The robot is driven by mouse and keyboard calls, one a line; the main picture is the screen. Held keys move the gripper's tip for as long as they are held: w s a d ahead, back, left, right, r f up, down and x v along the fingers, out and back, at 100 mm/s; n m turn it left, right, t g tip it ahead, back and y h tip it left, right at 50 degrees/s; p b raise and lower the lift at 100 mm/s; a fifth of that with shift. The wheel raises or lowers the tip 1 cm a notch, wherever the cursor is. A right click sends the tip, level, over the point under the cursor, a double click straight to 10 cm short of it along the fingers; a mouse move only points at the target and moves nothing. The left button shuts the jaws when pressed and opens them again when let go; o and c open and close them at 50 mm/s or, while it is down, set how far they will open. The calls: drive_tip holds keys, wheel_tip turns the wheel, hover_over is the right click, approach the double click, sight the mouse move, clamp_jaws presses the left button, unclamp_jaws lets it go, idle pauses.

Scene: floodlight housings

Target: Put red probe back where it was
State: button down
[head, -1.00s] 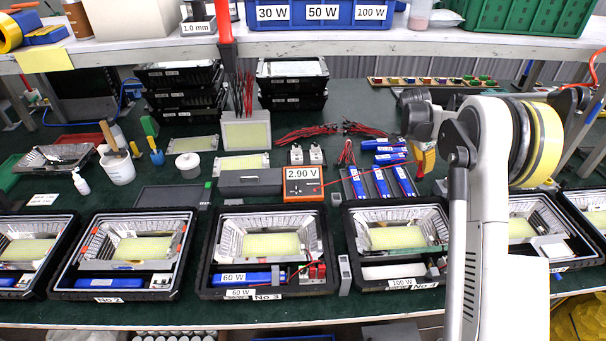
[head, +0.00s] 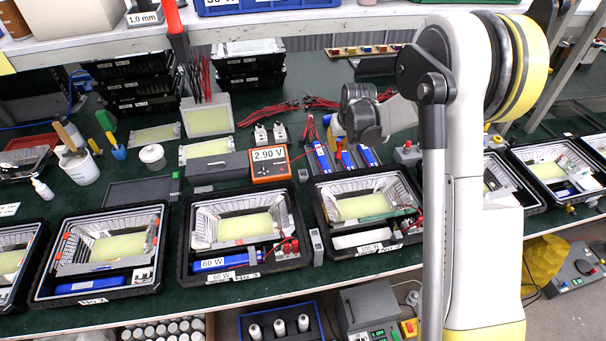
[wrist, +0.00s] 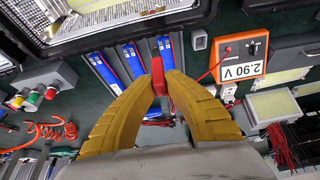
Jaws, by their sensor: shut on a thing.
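My gripper (wrist: 160,76) has yellow fingers closed on the red probe (wrist: 159,77), which points away from the wrist. The probe is over the row of blue battery packs (wrist: 105,71); I cannot tell whether it touches one. In the head view my gripper (head: 337,127) is partly hidden by its own arm, with a bit of red below it among the battery packs (head: 368,156). The orange meter (head: 270,164) reads 2.90 V and stands left of the packs; it also shows in the wrist view (wrist: 257,47). A red lead (wrist: 212,70) runs from the meter toward the probe.
Open floodlight housings (head: 240,235) line the bench front. A grey box with coloured buttons (wrist: 36,90) and a coiled red cable (wrist: 50,132) lie beside the packs. White connectors (head: 270,134) stand behind the meter. Bundles of red leads (head: 268,113) lie farther back.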

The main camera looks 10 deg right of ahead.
drive_tip(key=shift+w+a+f+b, duration=0.75)
drive_tip(key=shift+w+a+f, duration=0.1)
drive_tip(key=shift+a+f, duration=0.95)
drive_tip(key=shift+w+a+f+b, duration=0.85)
drive_tip(key=shift+a+f, duration=0.85)
drive_tip(key=shift+f, duration=0.15)
drive_tip(key=shift+w+a+f+b, duration=0.7)
drive_tip(key=shift+w+a+f, duration=0.15)
drive_tip(key=shift+a+f, duration=0.95)
drive_tip(key=shift+f, duration=0.25)
drive_tip(key=c, duration=1.5)
unclamp_jaws()
drive_tip(key=shift+c, duration=0.2)
drive_tip(key=shift+r, duration=0.15)
